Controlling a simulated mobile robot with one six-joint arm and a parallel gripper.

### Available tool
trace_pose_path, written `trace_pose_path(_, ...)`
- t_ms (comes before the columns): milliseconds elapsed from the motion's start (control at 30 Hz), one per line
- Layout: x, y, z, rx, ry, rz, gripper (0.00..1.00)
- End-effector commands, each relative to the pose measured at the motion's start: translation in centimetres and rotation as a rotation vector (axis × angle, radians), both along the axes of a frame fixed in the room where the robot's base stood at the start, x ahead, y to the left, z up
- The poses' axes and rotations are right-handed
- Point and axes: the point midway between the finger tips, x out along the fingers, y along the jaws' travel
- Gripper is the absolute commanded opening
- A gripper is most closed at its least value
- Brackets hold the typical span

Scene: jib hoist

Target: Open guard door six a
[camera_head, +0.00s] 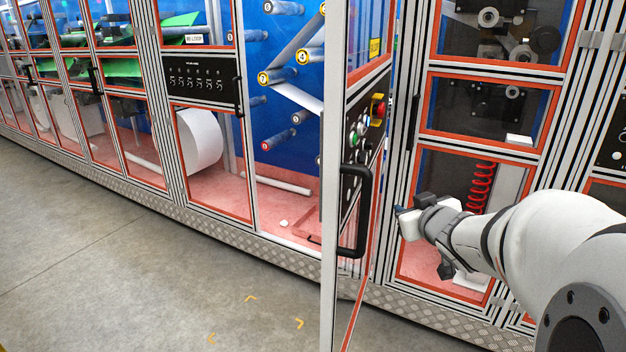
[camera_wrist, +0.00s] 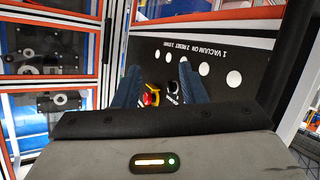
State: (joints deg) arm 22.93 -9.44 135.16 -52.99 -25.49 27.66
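A guard door (camera_head: 331,200) with an aluminium frame stands swung out from the machine, and the bay to its left is uncovered. Its outer face carries a black pull handle (camera_head: 358,212), a dark button panel (camera_head: 354,140) and a red and yellow stop button (camera_head: 378,109). A small yellow label on it is too small to read. My gripper (camera_head: 402,216) is to the right of the door, apart from the handle. In the wrist view my gripper (camera_wrist: 160,78) is open and empty, with its fingers towards the button panel (camera_wrist: 220,65); the handle does not show there.
Behind the opening are rollers (camera_head: 284,75) on a blue wall and a reddish bay floor. Closed guarded bays (camera_head: 480,110) stand to the right and more (camera_head: 100,80) to the left. The concrete floor (camera_head: 130,270) in front is clear, with small yellow corner marks.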

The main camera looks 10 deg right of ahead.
Motion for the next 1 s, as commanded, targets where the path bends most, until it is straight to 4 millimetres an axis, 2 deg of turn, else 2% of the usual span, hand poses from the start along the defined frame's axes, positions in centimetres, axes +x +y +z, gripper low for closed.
trace_pose_path(100,1.3,0.5,1.9,0.027,-0.111,0.173,0.38)
trace_pose_path(200,1.1,1.7,2.8,0.082,-0.172,0.351,0.38)
trace_pose_path(500,-3.6,4.0,3.5,0.311,-0.195,0.782,0.38)
trace_pose_path(600,-4.9,4.2,3.6,0.361,-0.186,0.852,0.38)
trace_pose_path(733,-5.4,4.6,3.7,0.391,-0.179,0.893,0.38)
trace_pose_path(1000,-3.3,7.6,3.8,0.395,-0.178,0.899,0.38)
